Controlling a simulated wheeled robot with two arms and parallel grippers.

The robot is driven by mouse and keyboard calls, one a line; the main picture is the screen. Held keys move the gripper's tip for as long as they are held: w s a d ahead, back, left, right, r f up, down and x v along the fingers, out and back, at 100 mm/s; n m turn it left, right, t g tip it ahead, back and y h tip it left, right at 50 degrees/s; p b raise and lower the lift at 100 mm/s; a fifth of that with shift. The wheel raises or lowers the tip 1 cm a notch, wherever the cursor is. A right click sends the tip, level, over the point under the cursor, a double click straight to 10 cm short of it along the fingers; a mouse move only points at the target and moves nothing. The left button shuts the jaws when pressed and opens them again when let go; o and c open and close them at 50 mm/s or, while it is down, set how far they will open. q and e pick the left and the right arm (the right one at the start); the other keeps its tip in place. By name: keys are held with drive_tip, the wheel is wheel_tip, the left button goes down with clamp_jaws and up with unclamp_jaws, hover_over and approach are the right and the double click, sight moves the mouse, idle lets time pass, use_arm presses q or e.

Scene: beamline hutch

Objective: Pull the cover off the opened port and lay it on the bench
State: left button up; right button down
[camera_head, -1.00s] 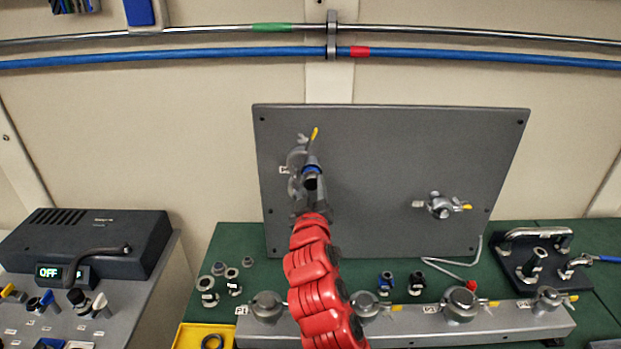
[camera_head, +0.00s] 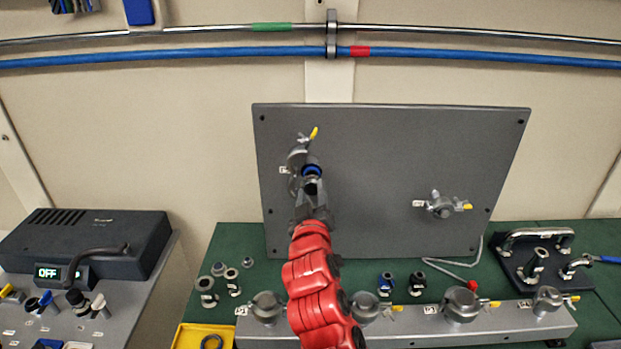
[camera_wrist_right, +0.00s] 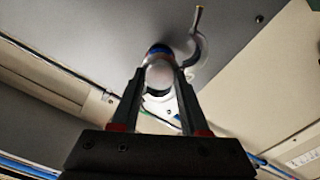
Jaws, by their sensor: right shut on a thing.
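The large grey panel (camera_head: 400,150) stands upright at the back of the bench. Its left port (camera_head: 297,160) has its clamp swung open, with a yellow-tipped arm (camera_head: 314,133) sticking up. My right gripper (camera_head: 312,190) is in front of this port, shut on the cover (camera_wrist_right: 160,74), a small round grey piece. A blue ring (camera_head: 312,171) shows just beyond the fingertips, also in the right wrist view (camera_wrist_right: 158,49). I cannot tell whether the cover still touches the port. The green bench (camera_head: 235,242) lies below. My left gripper is not in view.
A second clamped port (camera_head: 440,205) is at the panel's right. A grey rail (camera_head: 400,330) with several clamped fittings runs along the bench front. Small fittings (camera_head: 208,288), a yellow tray (camera_head: 186,338), a bent rod (camera_head: 450,263) and a black handled plate (camera_head: 520,265) take up space.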

sight(312, 190)
drive_tip(key=shift+s+b, duration=0.4)
drive_tip(key=shift+s, duration=1.4)
